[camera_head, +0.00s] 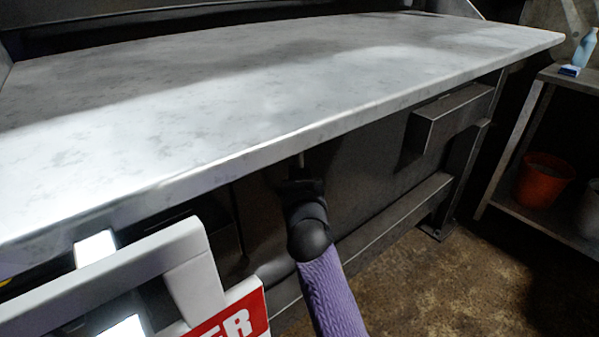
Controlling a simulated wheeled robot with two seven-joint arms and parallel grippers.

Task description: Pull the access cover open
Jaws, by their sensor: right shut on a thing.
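The access cover (270,90) appears to be the broad, light grey, scuffed metal panel that fills the upper part of the head view. It stands out over the dark machine front, with its near edge running from lower left to upper right. My right gripper (301,168) is just under the middle of that edge, at the end of my purple-sleeved arm. It is shut on a thin part at the cover's edge; its fingertips are dark and partly hidden by the panel. My left gripper is not in view.
A dark machine frame (395,215) and a box-like bracket (452,115) lie below the panel. At right, a metal shelf (570,78) holds a blue bottle (585,48) and a red bucket (544,180). The brown floor (420,290) at lower right is clear.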

